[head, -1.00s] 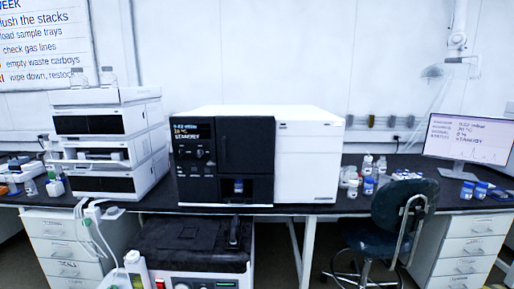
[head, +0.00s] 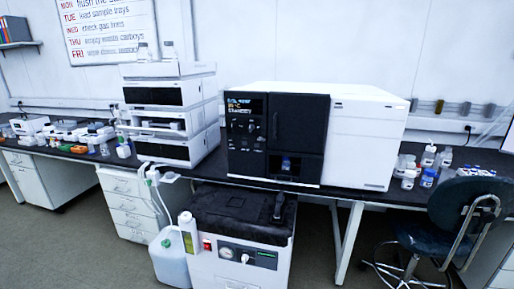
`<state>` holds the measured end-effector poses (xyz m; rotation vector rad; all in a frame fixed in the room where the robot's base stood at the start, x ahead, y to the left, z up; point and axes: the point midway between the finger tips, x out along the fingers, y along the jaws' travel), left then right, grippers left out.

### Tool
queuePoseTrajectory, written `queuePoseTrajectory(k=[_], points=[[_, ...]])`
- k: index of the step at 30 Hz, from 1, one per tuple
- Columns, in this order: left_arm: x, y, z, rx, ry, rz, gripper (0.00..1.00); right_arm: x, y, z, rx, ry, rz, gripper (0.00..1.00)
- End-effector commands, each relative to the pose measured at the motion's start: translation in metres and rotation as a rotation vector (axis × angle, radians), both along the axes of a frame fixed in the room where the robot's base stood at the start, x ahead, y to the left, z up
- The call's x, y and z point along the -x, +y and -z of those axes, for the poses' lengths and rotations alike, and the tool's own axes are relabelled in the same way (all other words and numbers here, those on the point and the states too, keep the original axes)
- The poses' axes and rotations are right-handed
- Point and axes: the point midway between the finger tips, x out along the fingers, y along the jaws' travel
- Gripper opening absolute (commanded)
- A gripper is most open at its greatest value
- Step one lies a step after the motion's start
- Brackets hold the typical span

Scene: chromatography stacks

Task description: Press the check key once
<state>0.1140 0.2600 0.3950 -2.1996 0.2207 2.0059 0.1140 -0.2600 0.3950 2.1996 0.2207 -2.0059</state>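A large white and black bench instrument (head: 365,135) stands on the dark bench, right of centre. Its black left front carries a small lit display (head: 246,105) with a few lines of text. Below the display are a round knob and small keys (head: 257,140); they are too small to tell which one is the check key. Neither of my grippers is in view.
A white module stack (head: 170,125) with bottles on top stands to the left. Below the bench are a black-topped unit (head: 245,205), a pale carboy (head: 170,258) and drawers (head: 130,205). A dark chair (head: 470,215) stands at right. Open floor shows at lower left.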

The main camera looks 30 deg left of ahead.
Motion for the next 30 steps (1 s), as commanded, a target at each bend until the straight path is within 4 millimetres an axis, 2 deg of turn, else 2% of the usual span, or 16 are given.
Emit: queuePoseTrajectory(k=[1,6,30], points=[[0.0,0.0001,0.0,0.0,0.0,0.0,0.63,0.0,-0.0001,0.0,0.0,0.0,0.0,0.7],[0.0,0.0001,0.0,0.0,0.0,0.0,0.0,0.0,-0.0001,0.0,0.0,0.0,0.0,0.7],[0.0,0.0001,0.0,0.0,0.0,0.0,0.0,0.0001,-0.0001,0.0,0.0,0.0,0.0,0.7]])
